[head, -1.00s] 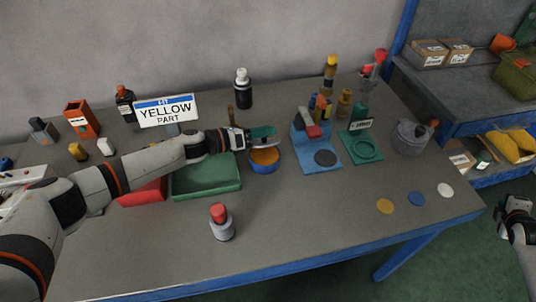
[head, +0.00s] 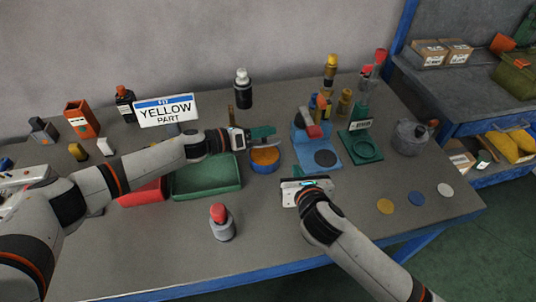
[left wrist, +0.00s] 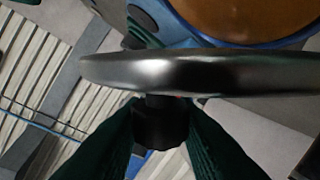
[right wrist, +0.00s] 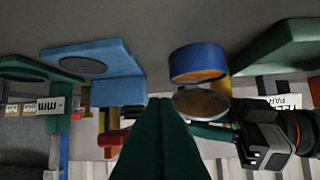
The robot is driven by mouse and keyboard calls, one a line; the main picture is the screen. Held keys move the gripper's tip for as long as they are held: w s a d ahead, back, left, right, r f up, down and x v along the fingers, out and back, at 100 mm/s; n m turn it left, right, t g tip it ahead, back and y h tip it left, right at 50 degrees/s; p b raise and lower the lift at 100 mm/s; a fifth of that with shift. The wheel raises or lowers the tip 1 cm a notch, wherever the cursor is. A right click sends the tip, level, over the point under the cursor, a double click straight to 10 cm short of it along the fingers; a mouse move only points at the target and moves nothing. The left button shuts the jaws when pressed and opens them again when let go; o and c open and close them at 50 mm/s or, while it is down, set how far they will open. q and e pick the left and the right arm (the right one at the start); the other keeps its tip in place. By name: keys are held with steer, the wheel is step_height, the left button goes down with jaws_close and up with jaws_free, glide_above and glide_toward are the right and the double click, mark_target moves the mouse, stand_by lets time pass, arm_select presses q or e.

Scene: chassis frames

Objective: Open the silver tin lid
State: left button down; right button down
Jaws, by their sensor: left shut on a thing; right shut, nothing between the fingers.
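A silver round lid (left wrist: 200,72) with a black knob (left wrist: 158,124) is in the left wrist view. My left gripper (left wrist: 160,112) is shut on the knob, with its green fingers on either side. The open blue tin (head: 264,166) has an orange inside and stands on the table just below my left gripper (head: 262,132). In the right wrist view, which looks upside down, the lid (right wrist: 201,104) is apart from the blue tin (right wrist: 197,62), above its opening. My right gripper (right wrist: 160,102) is shut and empty, in front of the tin.
A green tray (head: 205,188) lies left of the tin, and a blue stand (head: 330,164) is to its right. A silver pot (head: 408,140) stands farther right. A grey bottle with a red top (head: 221,225) stands in front. Coloured discs (head: 385,206) lie at right.

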steer(key=n, duration=0.1)
glide_toward(266, 146)
step_height(266, 146, down, 2)
steer(key=s+d, duration=0.1)
steer(key=d, duration=0.1)
steer(key=y, duration=0.1)
steer(key=x, duration=0.9)
steer(key=shift+w+a+f, duration=0.15)
steer(key=shift+a, duration=0.3)
steer(key=shift+w+r, duration=0.45)
steer(key=shift+r, duration=0.4)
arm_select(q)
steer(key=c, duration=1.1)
jaws_free()
steer(key=shift+c, duration=0.2)
arm_select(e)
steer(key=shift+a, duration=0.15)
steer(key=shift+f, duration=0.1)
